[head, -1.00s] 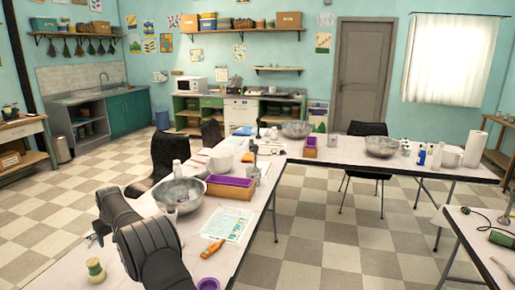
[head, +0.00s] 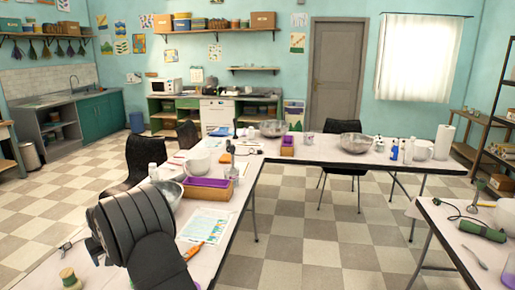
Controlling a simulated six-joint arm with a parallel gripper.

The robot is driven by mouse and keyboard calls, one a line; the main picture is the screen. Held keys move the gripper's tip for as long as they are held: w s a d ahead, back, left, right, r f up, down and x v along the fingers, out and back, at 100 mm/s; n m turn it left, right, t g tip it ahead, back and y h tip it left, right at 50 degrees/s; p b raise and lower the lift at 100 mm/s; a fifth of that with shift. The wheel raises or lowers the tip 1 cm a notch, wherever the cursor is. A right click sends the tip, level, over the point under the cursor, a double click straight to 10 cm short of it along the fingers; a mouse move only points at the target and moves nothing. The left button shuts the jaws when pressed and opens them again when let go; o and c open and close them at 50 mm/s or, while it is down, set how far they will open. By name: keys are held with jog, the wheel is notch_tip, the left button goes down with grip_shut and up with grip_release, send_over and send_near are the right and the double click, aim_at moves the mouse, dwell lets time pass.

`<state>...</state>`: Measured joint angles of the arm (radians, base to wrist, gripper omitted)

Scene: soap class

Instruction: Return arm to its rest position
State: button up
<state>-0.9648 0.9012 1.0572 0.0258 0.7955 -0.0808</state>
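My arm (head: 135,232), dark and ribbed, fills the lower left of the head view. It is bent over the near end of the long white table (head: 228,238). My gripper is not visible, so I cannot see whether it holds anything. The arm hides part of the table and part of a metal bowl (head: 172,190) behind it.
To the right are an orange tool (head: 193,251), a printed sheet (head: 203,227) and a wooden box (head: 208,193) with a purple liner. A second table (head: 455,240) stands at right. Checkered floor (head: 300,250) lies open between.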

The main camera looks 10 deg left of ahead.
jog(key=shift+s+d+f, duration=0.1)
jog(key=shift+s+d, duration=0.15)
jog(key=shift+d, duration=0.4)
jog(key=shift+s+d+f, duration=0.1)
jog(key=shift+s+d, duration=0.15)
jog(key=shift+d, duration=0.35)
